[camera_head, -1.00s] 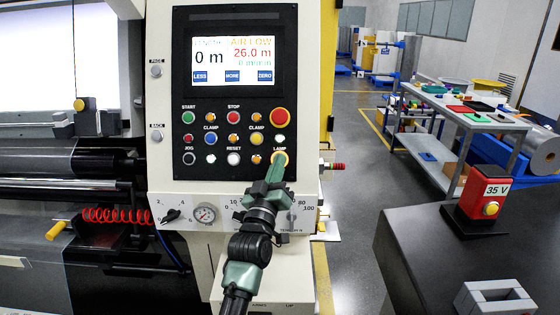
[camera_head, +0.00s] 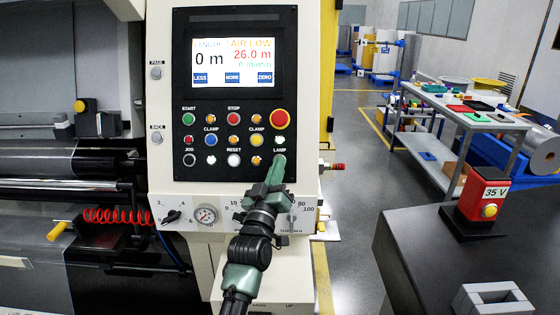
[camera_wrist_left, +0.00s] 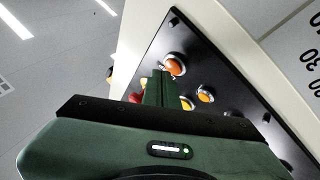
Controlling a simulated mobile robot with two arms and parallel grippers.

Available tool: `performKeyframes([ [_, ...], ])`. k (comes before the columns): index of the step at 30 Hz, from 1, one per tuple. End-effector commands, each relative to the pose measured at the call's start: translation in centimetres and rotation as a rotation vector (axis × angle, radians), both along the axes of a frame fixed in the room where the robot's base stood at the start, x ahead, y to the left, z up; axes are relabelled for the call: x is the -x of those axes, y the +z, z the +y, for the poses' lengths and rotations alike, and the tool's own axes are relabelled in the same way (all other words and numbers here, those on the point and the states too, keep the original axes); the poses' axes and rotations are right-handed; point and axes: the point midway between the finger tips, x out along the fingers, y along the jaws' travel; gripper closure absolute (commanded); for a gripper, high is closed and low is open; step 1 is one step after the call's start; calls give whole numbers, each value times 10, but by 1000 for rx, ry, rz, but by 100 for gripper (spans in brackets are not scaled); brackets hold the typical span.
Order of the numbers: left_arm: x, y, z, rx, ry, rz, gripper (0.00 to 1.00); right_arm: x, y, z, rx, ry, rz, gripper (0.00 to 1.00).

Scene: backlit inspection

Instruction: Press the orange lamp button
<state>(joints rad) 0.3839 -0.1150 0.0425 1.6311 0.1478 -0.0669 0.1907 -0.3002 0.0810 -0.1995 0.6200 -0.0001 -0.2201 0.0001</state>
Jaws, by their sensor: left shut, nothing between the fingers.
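The orange lamp button (camera_wrist_left: 176,65) shows in the left wrist view as an orange cap in a metal ring on the black control panel (camera_wrist_left: 225,75). In the head view it is hidden behind my fingertips, just under the LAMP label (camera_head: 279,150). My left gripper (camera_head: 279,161) is shut and empty, its tips at the button. In the left wrist view the fingertips (camera_wrist_left: 162,74) overlap the button's lower left edge; I cannot tell whether they touch it. My right gripper is not in view.
Other buttons crowd the panel: a white one (camera_head: 256,160) to the left and a large red one (camera_head: 280,119) above. A pressure gauge (camera_head: 205,215) is below. A dark counter (camera_head: 450,260) with a red 35 V box (camera_head: 487,196) stands at the right.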

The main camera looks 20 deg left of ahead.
Motion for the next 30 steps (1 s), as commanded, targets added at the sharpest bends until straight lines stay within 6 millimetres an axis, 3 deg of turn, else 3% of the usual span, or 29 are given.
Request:
performKeyframes([
  [15, 44, 22, -13, 0, 0, 1, 100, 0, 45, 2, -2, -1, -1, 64],
  [30, 54, 18, -16, -7, -3, 15, 100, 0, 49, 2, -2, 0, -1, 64],
])
